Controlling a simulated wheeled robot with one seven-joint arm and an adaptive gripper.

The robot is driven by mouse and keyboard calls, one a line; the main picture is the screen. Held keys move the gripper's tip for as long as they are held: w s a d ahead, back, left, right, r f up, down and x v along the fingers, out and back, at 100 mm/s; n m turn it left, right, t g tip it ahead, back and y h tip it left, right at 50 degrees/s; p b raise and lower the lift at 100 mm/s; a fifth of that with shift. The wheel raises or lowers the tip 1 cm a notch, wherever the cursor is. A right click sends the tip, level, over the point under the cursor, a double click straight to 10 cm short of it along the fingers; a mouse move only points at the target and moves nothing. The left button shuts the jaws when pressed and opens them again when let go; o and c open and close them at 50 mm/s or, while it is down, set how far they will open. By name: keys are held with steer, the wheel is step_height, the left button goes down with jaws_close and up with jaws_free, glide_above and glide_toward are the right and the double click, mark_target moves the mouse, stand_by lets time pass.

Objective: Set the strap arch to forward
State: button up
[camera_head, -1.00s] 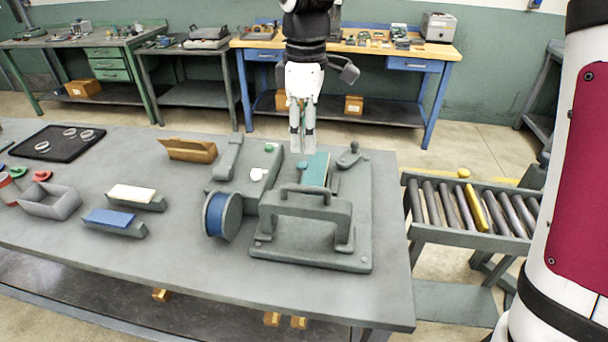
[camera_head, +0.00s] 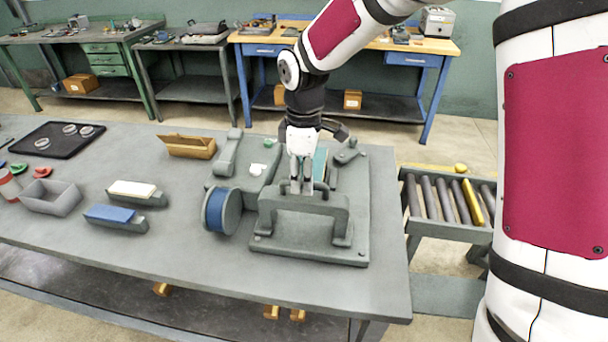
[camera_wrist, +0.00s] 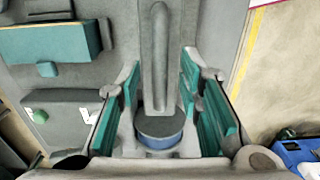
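The strap arch (camera_head: 303,207) is a broad grey arch near the front of a grey base plate (camera_head: 310,252). A thinner rounded handle bar (camera_head: 325,187) shows along its top. My gripper (camera_head: 301,189) points down at this bar and hides its middle. In the wrist view, my gripper (camera_wrist: 160,85) has its teal-padded fingers spread, one on each side of a long rounded grey bar (camera_wrist: 160,55), with gaps on both sides. A round grey piece with blue below it (camera_wrist: 160,127) shows near the bar's lower end. I cannot tell whether any finger touches the arch.
A blue-faced wheel (camera_head: 218,210) stands left of the arch. Behind are a teal block (camera_head: 320,160) and a grey lever (camera_head: 349,154). Blue (camera_head: 112,214) and white (camera_head: 134,190) blocks lie left. A roller stand (camera_head: 440,205) stands right of the table.

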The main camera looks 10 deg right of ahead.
steer(key=shift+c, duration=0.5)
jaws_close()
steer(key=w+d+b, duration=0.2)
steer(key=w+b, duration=0.1)
steer(key=w, duration=0.5)
steer(key=w+d+b, duration=0.2)
steer(key=w+d, duration=0.1)
steer(key=w, duration=0.4)
steer(key=shift+w+b, duration=0.35)
steer(key=shift+b, duration=0.05)
steer(key=shift+r, duration=0.1)
steer(key=shift+o, duration=0.5)
jaws_free()
steer(key=shift+w, duration=0.2)
steer(key=shift+s, duration=0.1)
step_height(320, 180, up, 12)
